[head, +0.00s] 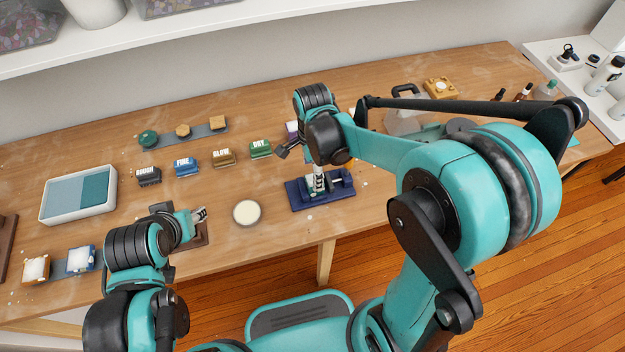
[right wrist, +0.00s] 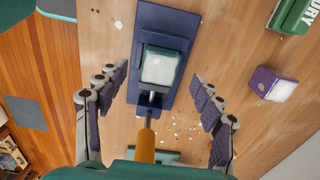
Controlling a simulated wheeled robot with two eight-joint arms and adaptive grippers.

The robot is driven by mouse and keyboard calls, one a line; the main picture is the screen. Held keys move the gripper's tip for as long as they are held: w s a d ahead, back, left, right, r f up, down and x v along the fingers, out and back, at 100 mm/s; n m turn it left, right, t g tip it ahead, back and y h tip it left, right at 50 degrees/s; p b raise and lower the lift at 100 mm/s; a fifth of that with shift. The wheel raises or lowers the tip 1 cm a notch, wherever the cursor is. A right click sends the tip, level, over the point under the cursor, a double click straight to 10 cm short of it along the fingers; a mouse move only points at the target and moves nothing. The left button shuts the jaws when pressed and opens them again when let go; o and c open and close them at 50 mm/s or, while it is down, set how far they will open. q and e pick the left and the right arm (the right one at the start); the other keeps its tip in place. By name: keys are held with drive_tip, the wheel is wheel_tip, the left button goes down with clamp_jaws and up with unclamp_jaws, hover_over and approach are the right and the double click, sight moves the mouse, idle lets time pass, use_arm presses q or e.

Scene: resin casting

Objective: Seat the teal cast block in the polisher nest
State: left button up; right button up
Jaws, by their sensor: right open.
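A block with a pale top and teal-green sides (right wrist: 160,66) sits in a dark blue fixture (right wrist: 165,18) in the right wrist view. The fixture also shows in the head view (head: 335,195), near the table's front edge. I cannot tell for certain whether this fixture is the polisher nest. My right gripper (right wrist: 160,74) is open above the fixture, its fingers on either side of the block and apart from it. In the head view the right gripper (head: 318,172) partly hides the block. My left gripper (head: 200,214) is over a brown pad; its finger opening is unclear.
An orange-handled rod (right wrist: 147,140) points at the block. A purple block (right wrist: 273,84) lies to the right. Several labelled coloured blocks, including a green one (head: 260,148), stand behind. A round cream dish (head: 246,212) is left of the fixture. A grey machine (head: 405,122) stands back right.

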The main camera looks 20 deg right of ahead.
drive_tip(key=f+b, duration=0.1)
drive_tip(key=f, duration=0.1)
drive_tip(key=f+b, duration=0.1)
drive_tip(key=f, duration=0.2)
drive_tip(key=shift+d+f+b, duration=0.25)
drive_tip(key=shift+f+b, duration=0.15)
drive_tip(key=shift+r, duration=0.1)
drive_tip(key=shift+c, duration=0.3)
drive_tip(key=c, duration=1.3)
